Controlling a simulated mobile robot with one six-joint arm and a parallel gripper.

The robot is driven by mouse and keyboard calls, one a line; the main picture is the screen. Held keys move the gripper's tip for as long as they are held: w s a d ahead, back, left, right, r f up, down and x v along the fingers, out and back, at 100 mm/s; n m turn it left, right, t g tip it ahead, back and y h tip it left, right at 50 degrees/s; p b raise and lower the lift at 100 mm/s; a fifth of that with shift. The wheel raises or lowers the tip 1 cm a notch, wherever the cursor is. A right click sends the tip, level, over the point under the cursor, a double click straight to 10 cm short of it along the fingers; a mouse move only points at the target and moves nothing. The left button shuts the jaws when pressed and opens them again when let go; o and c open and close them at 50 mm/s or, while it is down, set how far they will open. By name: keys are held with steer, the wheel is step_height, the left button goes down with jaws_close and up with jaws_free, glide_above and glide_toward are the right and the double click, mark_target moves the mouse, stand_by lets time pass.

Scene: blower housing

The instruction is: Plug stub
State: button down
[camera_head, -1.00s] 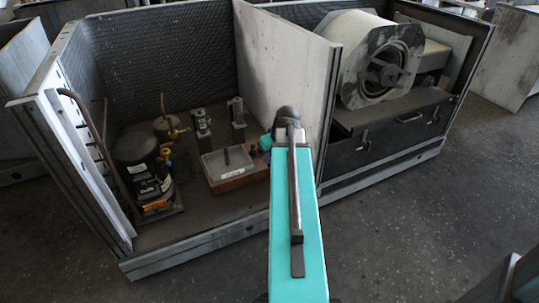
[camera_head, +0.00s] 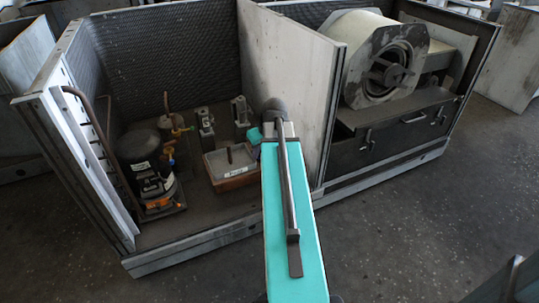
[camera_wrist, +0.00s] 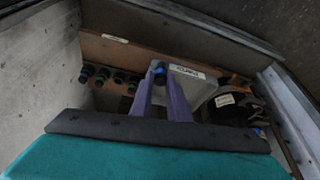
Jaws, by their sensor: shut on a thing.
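My gripper (camera_wrist: 160,82) has two purple fingers in the wrist view. They are shut on a small dark plug (camera_wrist: 159,68) with a blue band, held in front of a pale labelled tray (camera_wrist: 190,73). In the head view my arm hides the fingers and the plug. The labelled tray (camera_head: 226,170) has a brown front there, and a short upright rod (camera_head: 229,155) rises from it. I cannot tell whether this rod is the stub. Several dark plugs with green or blue bands (camera_wrist: 103,74) stand in a row to the left of my fingers.
A black compressor (camera_head: 150,180) with pipes stands left of the tray. Two grey fittings (camera_head: 205,123) stand behind it. A pale partition (camera_head: 290,70) rises close to the right of my arm. A blower housing (camera_head: 388,60) lies beyond it. Floor is clear in front.

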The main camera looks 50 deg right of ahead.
steer(key=w+a+r+n, duration=0.1)
steer(key=w+a+r, duration=0.45)
steer(key=a, duration=0.55)
steer(key=w+a+r+n, duration=0.1)
steer(key=w+a+r, duration=0.45)
steer(key=a, duration=0.45)
steer(key=a+r, duration=0.4)
steer(key=a, duration=0.6)
steer(key=w+a+r+y, duration=0.1)
steer(key=a+r, duration=0.4)
steer(key=a, duration=0.5)
steer(key=shift+w+a+r+n, duration=0.2)
steer(key=shift+a+r+n, duration=0.05)
steer(key=shift+a+n, duration=0.1)
steer(key=shift+a, duration=0.1)
